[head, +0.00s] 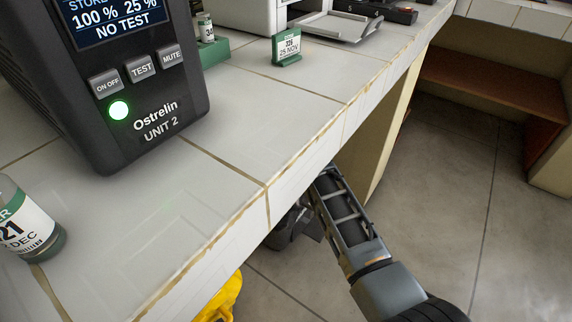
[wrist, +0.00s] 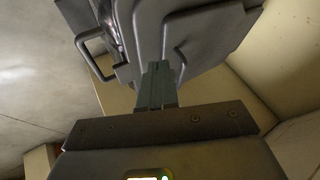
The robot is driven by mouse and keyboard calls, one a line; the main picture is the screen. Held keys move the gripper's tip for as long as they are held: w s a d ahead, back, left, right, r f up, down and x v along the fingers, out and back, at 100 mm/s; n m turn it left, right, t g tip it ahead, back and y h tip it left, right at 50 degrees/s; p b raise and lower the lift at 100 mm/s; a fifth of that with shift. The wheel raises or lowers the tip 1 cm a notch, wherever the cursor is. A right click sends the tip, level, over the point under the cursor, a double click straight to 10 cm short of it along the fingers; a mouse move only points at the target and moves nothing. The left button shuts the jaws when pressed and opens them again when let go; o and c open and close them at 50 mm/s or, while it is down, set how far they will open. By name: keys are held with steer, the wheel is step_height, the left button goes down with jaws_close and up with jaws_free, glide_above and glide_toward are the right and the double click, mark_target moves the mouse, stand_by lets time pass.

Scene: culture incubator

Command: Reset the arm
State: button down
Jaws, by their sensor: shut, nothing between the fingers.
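My gripper (wrist: 157,72) shows in the wrist view with its two fingers together and nothing between them. Its tips point at a dark grey case-like body with a handle (wrist: 205,38); whether they touch it I cannot tell. In the head view my arm reaches from the lower right up to the counter's front edge, below the level of the top. The gripper cannot be made out clearly there.
The tiled counter (head: 260,135) carries a black Ostrelin Unit 2 device (head: 150,105), a labelled vial (head: 25,225), a green card stand (head: 287,50) and another vial (head: 206,30). Something yellow (head: 222,300) is below the edge. Open floor (head: 440,190) lies right, before a wooden shelf (head: 490,85).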

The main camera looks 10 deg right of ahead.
steer(key=s+d+f+n+t, duration=0.15)
steer(key=s+f, duration=0.25)
steer(key=s, duration=0.7)
steer(key=s+d+f+n+t, duration=0.15)
steer(key=s+f, duration=0.25)
steer(key=s, duration=0.7)
steer(key=s+d+r+n+t, duration=0.1)
steer(key=s+r, duration=0.3)
steer(key=s, duration=0.6)
steer(key=s+d+r+n+t, duration=0.1)
steer(key=s+r+n, duration=0.15)
steer(key=s, duration=0.75)
steer(key=s+d+r+n+t, duration=0.1)
steer(key=s+r, duration=0.6)
steer(key=r, duration=0.3)
steer(key=s+r+n+t, duration=0.1)
steer(key=s+r, duration=0.7)
steer(key=r, duration=0.3)
step_height(320, 180, up, 17)
steer(key=p, duration=1.7)
steer(key=shift+w+r+p, duration=0.15)
steer(key=shift+w+p, duration=0.25)
